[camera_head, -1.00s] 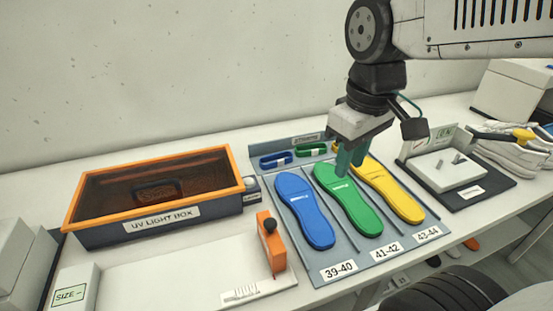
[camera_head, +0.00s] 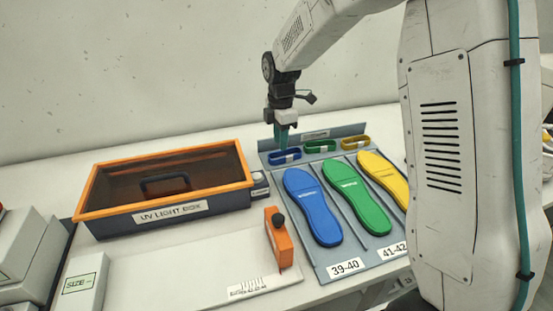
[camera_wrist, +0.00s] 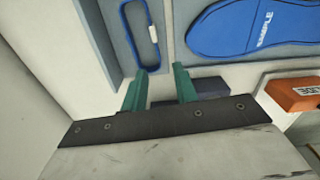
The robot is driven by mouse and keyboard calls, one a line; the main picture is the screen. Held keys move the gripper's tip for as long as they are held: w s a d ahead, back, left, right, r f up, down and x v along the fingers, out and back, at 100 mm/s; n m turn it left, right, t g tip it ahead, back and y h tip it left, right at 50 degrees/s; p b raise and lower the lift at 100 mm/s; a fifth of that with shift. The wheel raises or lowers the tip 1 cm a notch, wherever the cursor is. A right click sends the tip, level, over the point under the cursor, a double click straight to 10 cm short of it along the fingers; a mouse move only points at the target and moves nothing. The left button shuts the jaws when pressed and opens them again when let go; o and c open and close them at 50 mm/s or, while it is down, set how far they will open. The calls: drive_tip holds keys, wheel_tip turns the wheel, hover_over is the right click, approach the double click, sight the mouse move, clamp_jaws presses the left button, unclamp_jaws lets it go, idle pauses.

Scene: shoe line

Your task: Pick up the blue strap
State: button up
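The blue strap (camera_head: 285,156) is a flat loop with a white tag, lying in the left slot at the back of the grey tray. In the wrist view the blue strap (camera_wrist: 141,34) lies just beyond the fingertips. My gripper (camera_head: 281,143) is above the strap in the head view, pointing down. In the wrist view my gripper (camera_wrist: 160,72) has its two green fingers apart, with nothing between them. The strap's loop appears whole and untouched in the wrist view.
A green strap (camera_head: 320,146) and a yellow strap (camera_head: 355,142) lie to the right of the blue one. Blue (camera_head: 313,207), green (camera_head: 357,198) and yellow (camera_head: 385,178) insoles lie in front. The UV light box (camera_head: 163,213) stands left. An orange block (camera_head: 279,238) stands in front.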

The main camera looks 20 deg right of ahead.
sight(281, 155)
wheel_tip(281, 155, down, 7)
drive_tip(key=shift+w+d+r, duration=0.1)
drive_tip(key=shift+w+r, duration=0.05)
drive_tip(key=shift+r, duration=0.05)
clamp_jaws()
